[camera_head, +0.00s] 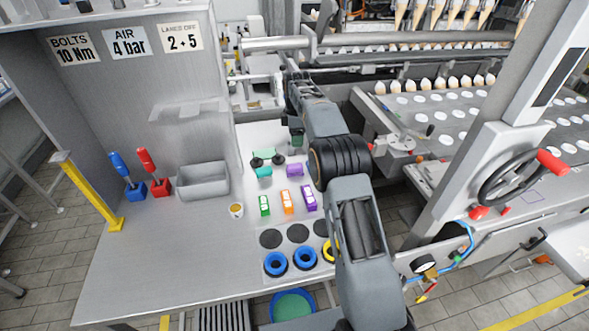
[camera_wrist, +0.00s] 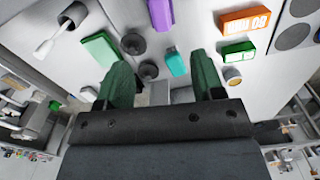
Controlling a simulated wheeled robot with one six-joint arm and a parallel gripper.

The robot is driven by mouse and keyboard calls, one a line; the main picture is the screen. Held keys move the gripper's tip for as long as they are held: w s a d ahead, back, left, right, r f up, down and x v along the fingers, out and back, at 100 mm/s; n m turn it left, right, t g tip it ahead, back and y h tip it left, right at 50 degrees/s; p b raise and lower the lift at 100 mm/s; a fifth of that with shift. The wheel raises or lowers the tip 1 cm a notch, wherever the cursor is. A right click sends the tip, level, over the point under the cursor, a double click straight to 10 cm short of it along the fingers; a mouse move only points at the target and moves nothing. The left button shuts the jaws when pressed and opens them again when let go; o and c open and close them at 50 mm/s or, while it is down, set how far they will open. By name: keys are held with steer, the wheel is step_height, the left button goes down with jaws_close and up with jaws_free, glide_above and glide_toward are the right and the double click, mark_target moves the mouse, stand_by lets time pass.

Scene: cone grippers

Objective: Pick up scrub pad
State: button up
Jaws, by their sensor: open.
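A plain green rectangular pad (camera_wrist: 101,47), which looks like the scrub pad, lies on the light work surface in the wrist view. It is just up and left of the left finger of my gripper (camera_wrist: 163,64). My gripper is open, with its two green fingers wide apart and nothing visible held between them.
Black knobs (camera_wrist: 132,44), a teal piece (camera_wrist: 175,63) and a purple block (camera_wrist: 161,15) lie close by. Labelled green (camera_head: 264,206), orange (camera_head: 287,202) and purple (camera_head: 309,198) blocks stand nearer. A grey bin (camera_head: 203,181) is left. The bench's front left is clear.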

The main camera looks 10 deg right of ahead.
mark_target(295, 165)
step_height(295, 165, down, 8)
steer(key=shift+w+f, duration=0.1)
steer(key=shift+f, duration=0.1)
steer(key=shift+a+f+p, duration=0.15)
steer(key=shift+f+p, duration=0.75)
steer(key=shift+f, duration=1.85)
steer(key=c, duration=1)
steer(key=shift+r+b, duration=0.75)
steer(key=shift+r, duration=4.3)
